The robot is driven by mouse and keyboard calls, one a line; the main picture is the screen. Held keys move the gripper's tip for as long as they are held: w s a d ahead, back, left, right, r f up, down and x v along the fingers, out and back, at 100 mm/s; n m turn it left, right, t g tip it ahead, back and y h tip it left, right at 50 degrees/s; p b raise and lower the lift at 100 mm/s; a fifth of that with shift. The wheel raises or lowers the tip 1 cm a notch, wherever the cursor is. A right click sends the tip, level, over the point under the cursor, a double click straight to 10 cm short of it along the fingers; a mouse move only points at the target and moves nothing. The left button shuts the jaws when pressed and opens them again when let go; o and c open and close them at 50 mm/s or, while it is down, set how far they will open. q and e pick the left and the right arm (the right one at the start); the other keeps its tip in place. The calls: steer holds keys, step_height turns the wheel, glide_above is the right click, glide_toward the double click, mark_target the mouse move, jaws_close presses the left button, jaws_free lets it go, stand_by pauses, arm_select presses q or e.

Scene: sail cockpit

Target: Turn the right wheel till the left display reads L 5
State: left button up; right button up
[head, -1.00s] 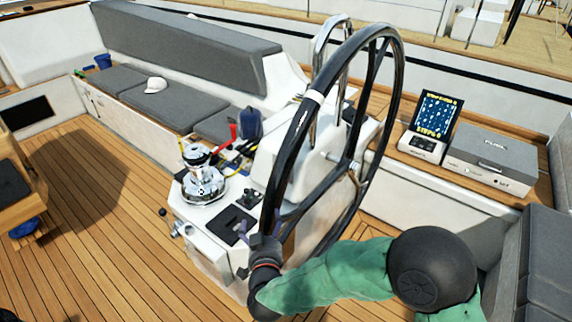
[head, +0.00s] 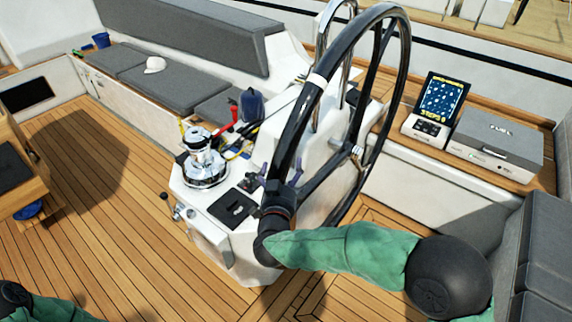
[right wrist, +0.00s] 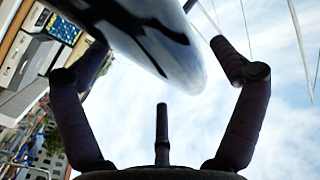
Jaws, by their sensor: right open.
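The black steering wheel (head: 298,122) stands upright on its white pedestal, with a white band on its upper rim. My right gripper (head: 281,178) is open at the lower near part of the rim. In the right wrist view, the shiny dark rim (right wrist: 158,40) passes between the two spread fingers of my right gripper (right wrist: 165,62), without visible clamping. A display (head: 441,98) with a blue screen and yellow text stands on the right-hand bench; its text is too small to read surely. I cannot make out any L reading. My left gripper is out of view.
A silver winch (head: 204,163) and coloured ropes sit left of the wheel. A grey box (head: 495,147) stands beside the display. A grey cushioned bench (head: 190,98) with a white cap runs behind.

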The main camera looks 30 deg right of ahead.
steer(key=shift+x, duration=1.75)
steer(key=c, duration=1.7)
steer(key=shift+n+t, duration=0.5)
steer(key=shift+t, duration=0.1)
steer(key=a+f+b, duration=0.1)
steer(key=f+b, duration=0.1)
steer(key=s+a+f+b, duration=0.1)
steer(key=f+b, duration=0.1)
steer(key=f, duration=0.1)
steer(key=a+f+b, duration=0.1)
steer(key=f+b, duration=0.1)
steer(key=shift+s+a+f+b, duration=0.15)
steer(key=shift+s+a+b, duration=0.1)
steer(key=shift+b, duration=0.15)
steer(key=o, duration=1.7)
steer(key=shift+h, duration=0.3)
